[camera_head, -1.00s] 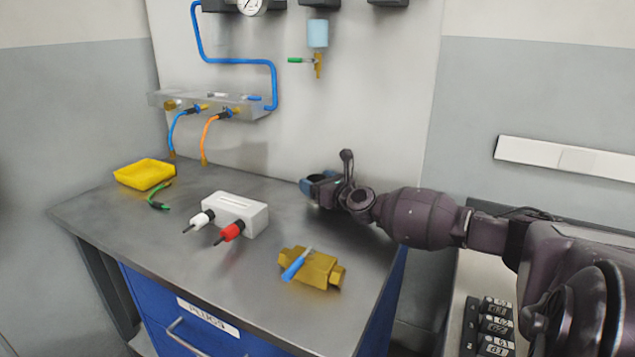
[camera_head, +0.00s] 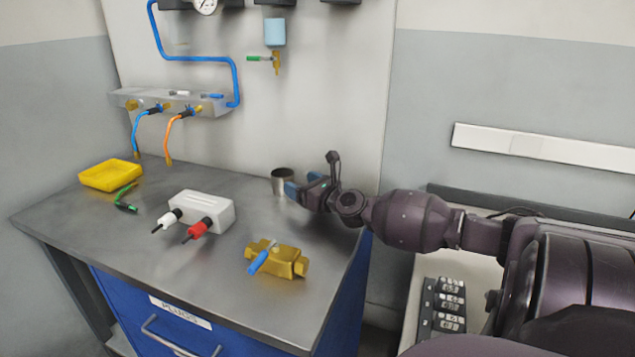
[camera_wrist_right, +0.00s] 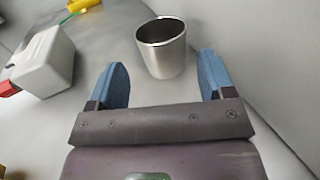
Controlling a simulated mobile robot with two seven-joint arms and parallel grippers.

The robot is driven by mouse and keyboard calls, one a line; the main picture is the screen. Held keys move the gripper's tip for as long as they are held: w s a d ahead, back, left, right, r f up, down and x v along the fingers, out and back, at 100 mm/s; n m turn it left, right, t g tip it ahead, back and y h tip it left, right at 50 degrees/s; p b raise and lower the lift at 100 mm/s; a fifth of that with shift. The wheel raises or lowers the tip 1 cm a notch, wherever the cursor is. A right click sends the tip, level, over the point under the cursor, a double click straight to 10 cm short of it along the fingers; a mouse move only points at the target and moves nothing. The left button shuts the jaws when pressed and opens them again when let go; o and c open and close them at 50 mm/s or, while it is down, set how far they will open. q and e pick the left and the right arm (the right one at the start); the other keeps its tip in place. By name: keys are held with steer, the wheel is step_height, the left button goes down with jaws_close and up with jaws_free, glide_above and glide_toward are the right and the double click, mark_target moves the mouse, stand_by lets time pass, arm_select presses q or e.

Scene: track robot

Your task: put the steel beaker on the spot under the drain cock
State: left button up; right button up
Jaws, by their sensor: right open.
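The steel beaker (camera_head: 281,182) stands upright on the bench near its back, below the drain cock (camera_head: 276,62) on the wall panel. It also shows in the right wrist view (camera_wrist_right: 162,52), just beyond my fingertips and apart from them. My right gripper (camera_head: 293,190) is open and empty beside the beaker, at its right in the head view; its blue fingers (camera_wrist_right: 162,82) are spread on either side of the line to it. No marked spot is clearly visible. My left gripper is not in view.
A white box (camera_head: 208,207) with white and red plugs, a brass valve block (camera_head: 277,260) with a blue handle, and a yellow tray (camera_head: 111,175) stand on the bench (camera_head: 110,232). A manifold with blue and orange hoses is on the panel.

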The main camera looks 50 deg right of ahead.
steer(key=s, duration=0.3)
steer(key=shift+a+r+p, duration=0.1)
steer(key=shift+a+p, duration=0.05)
steer(key=shift+p, duration=0.2)
steer(key=shift+s, duration=0.5)
steer(key=shift+a, duration=0.1)
